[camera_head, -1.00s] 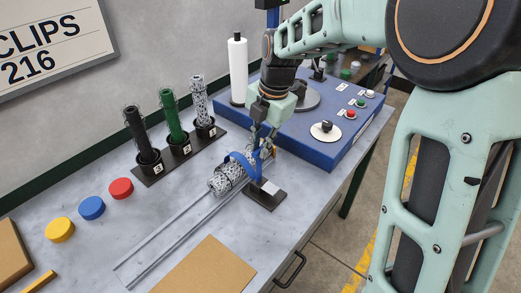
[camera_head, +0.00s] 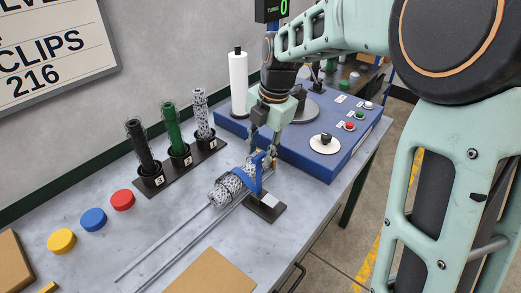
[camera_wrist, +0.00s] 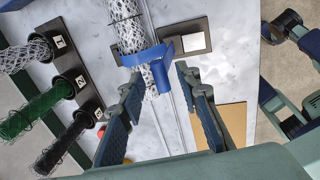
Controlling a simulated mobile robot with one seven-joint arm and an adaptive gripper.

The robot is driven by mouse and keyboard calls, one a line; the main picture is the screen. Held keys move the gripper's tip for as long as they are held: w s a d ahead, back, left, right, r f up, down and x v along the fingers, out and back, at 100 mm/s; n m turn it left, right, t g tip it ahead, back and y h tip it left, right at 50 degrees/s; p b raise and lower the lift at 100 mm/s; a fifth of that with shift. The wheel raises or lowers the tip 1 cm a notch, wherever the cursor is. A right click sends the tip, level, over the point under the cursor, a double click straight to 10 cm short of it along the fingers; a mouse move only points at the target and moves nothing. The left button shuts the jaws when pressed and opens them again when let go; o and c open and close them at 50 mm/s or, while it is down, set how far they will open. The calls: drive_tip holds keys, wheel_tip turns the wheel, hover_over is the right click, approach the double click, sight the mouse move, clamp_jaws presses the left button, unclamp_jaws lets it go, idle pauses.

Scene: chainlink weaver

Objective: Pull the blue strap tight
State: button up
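The blue strap (camera_head: 240,175) wraps around the wire-mesh roll (camera_head: 225,188), which lies on two thin rails. In the wrist view the strap (camera_wrist: 146,55) crosses the roll (camera_wrist: 126,28) and appears to lie close on it. Its short tail (camera_wrist: 162,76) sticks out at the right end of the band. My gripper (camera_head: 263,153) is above the strap at the far end of the roll. In the wrist view my gripper (camera_wrist: 160,80) has its fingers apart, with the tail between or just beyond the tips and gaps on both sides. The roll's underside is hidden.
A dark stand (camera_head: 266,207) with a pale plate sits right beside the roll. A rack (camera_head: 178,165) holds three mesh rolls at the left. The blue control box (camera_head: 320,160) stands behind on the right. Coloured discs (camera_head: 93,219) and cardboard (camera_head: 212,274) lie nearer.

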wheel_tip(320, 180, up, 12)
drive_tip(key=s+d, duration=0.1)
drive_tip(key=shift+s+d+f, duration=0.2)
drive_tip(key=shift+d, duration=0.2)
